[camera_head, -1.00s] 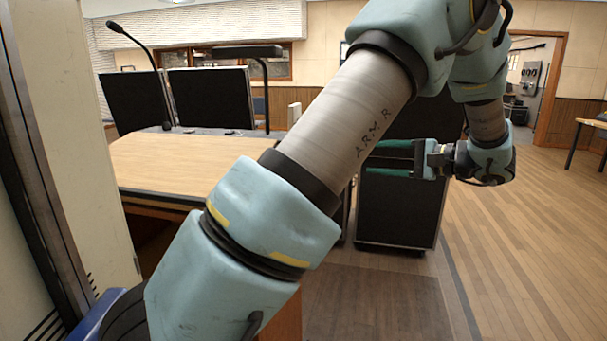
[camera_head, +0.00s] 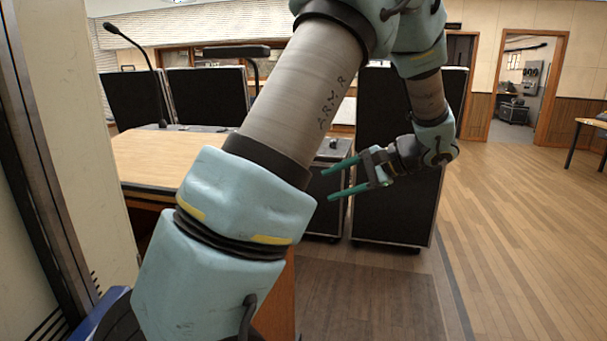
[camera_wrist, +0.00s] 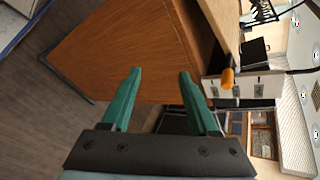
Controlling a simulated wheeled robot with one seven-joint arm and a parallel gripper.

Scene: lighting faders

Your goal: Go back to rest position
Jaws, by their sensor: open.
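My gripper (camera_head: 338,180) is open, with two green fingers spread apart and nothing between them. In the head view it hangs in the air right of the wooden desk (camera_head: 152,160), in front of the black cases, its fingers pointing left. In the wrist view my gripper (camera_wrist: 158,95) faces the brown side panel of the desk (camera_wrist: 125,50), apart from it as far as I can tell. My arm crosses the middle of the head view and hides part of the desk and the room behind it.
A gooseneck microphone (camera_head: 150,75) and a lamp (camera_head: 240,52) stand at the desk. A tall black case (camera_head: 395,215) stands behind my gripper. The wooden floor (camera_head: 530,230) at right is open, up to a doorway (camera_head: 522,85). A pale panel (camera_head: 75,130) stands close at left.

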